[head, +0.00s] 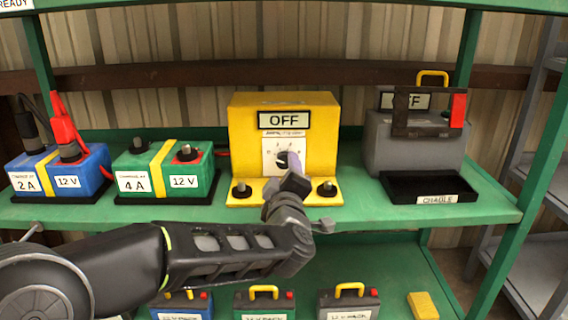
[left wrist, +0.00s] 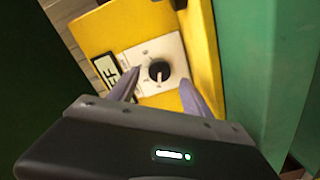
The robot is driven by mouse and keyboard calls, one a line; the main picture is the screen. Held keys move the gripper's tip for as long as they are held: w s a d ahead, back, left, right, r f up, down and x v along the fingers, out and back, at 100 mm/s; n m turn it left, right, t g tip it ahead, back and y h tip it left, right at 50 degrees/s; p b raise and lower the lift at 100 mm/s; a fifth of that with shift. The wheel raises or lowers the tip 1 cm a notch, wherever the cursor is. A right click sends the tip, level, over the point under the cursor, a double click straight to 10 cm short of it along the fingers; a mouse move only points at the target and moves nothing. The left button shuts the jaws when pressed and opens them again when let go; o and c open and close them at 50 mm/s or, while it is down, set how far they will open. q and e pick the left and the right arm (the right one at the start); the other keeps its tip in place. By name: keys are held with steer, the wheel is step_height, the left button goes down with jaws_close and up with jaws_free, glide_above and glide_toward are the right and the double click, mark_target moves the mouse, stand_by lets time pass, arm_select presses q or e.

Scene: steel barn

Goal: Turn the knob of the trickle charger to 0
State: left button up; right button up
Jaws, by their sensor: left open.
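The yellow trickle charger (head: 310,113) stands on the green shelf in the head view, with a sign reading OFF. Its black knob (left wrist: 159,70) sits on a white dial plate (left wrist: 147,58) in the left wrist view. The dial marks are too small to read. My left gripper (left wrist: 160,90) is open in front of the dial, one finger at each side of the knob and apart from it in the wrist picture. In the head view my left gripper (head: 287,165) partly covers the knob and the lower dial. My right gripper is not in view.
Left of the charger stand a blue battery (head: 85,178) with clamps attached, labelled 2 A, and a green battery (head: 190,175) labelled 4 A. Right are a grey unit (head: 400,150) and a black cradle tray (head: 460,184). Small packs and a yellow block (head: 423,306) lie below.

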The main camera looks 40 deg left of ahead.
arm_select(q)
steer(key=v, duration=0.4)
steer(key=shift+p, duration=0.4)
